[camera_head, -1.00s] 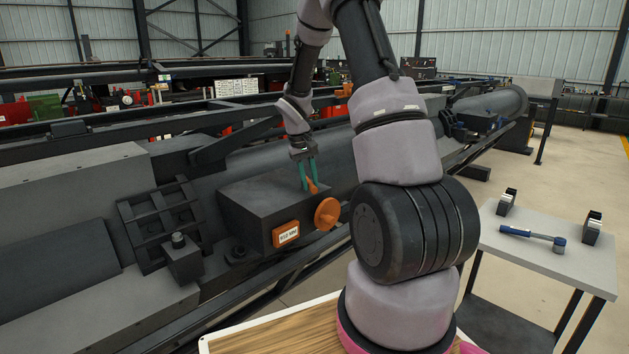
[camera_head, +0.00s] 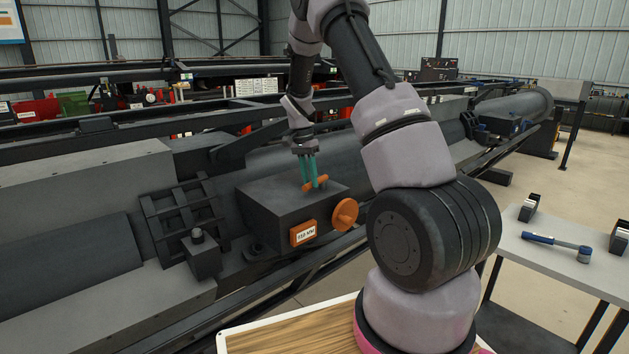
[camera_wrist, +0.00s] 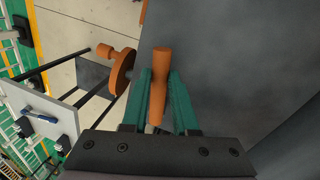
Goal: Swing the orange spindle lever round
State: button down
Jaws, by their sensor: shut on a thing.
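The orange spindle lever (camera_head: 315,184) lies on top of a dark grey box (camera_head: 268,213). In the wrist view the lever (camera_wrist: 160,70) is a tapered orange bar standing between the green fingers. My gripper (camera_head: 310,184) points down at the lever from above, its two green fingers on either side of it. In the wrist view my gripper (camera_wrist: 158,95) is shut on the lever. The lever's pivot is not clear in either view.
An orange handwheel (camera_head: 345,213) and an orange label plate (camera_head: 303,233) are on the box's front side. A grey side table (camera_head: 560,262) with a blue-handled tool (camera_head: 556,241) stands at the right. A dark block (camera_head: 202,256) stands left of the box.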

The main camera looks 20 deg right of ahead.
jog(key=shift+w+a+m, duration=0.3)
jog(key=shift+w+m, duration=0.4)
jog(key=shift+m, duration=0.5)
jog(key=c, duration=0.7)
grip_release()
jog(key=shift+r, duration=0.1)
jog(key=r, duration=0.3)
jog(key=w+r, duration=0.1)
jog(key=r, duration=0.3)
jog(key=w+r, duration=0.1)
jog(key=r, duration=0.2)
jog(key=shift+a+r, duration=0.2)
jog(key=shift+a, duration=0.15)
